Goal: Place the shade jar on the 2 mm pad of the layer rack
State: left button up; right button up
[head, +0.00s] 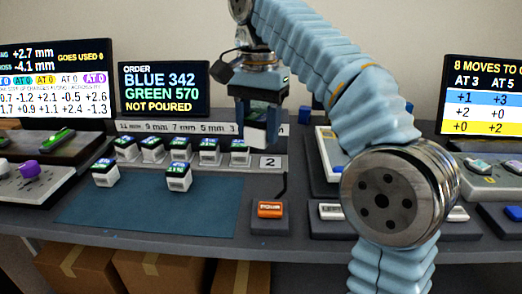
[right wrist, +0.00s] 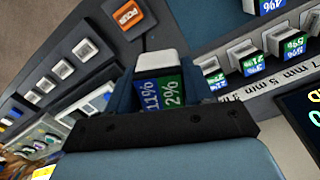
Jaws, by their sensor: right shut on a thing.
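My right gripper (head: 258,116) is shut on a shade jar (head: 256,138), white with a blue and green label. In the right wrist view, the jar (right wrist: 155,64) sits between the fingers of my right gripper (right wrist: 158,82), and its label reads 11% and 2%. The gripper holds it over the right end of the layer rack (head: 215,161), above the plate marked 2 (head: 269,162). The gripper and jar hide the area behind them, and I cannot tell whether the jar touches the rack. My left gripper is not in view.
Several similar jars (head: 180,147) stand in a row on the rack, left of the held jar. Two more jars (head: 105,173) (head: 178,178) stand on the blue mat (head: 150,212). An orange pour button (head: 269,209) is in front of the rack's right end.

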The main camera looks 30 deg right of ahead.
jog(key=w+d+f, duration=0.2)
jog(key=w+d, duration=0.1)
send_over(270, 162)
jog(key=s, duration=0.1)
jog(key=f, duration=0.6)
jog(key=shift+a+f, duration=0.15)
jog(key=shift+a, duration=0.25)
jog(key=shift+w+d+f, duration=0.25)
jog(key=shift+f, duration=0.2)
jog(key=shift+w+d+f+b, duration=0.1)
jog(key=shift+f+b, duration=0.35)
jog(key=shift+f, duration=0.45)
jog(key=shift+w+d+f+b, duration=0.1)
jog(key=shift+f+b, duration=0.35)
jog(key=shift+f, duration=0.45)
jog(key=shift+f, duration=0.1)
jog(key=o, duration=1.1)
jog(key=shift+a, duration=0.1)
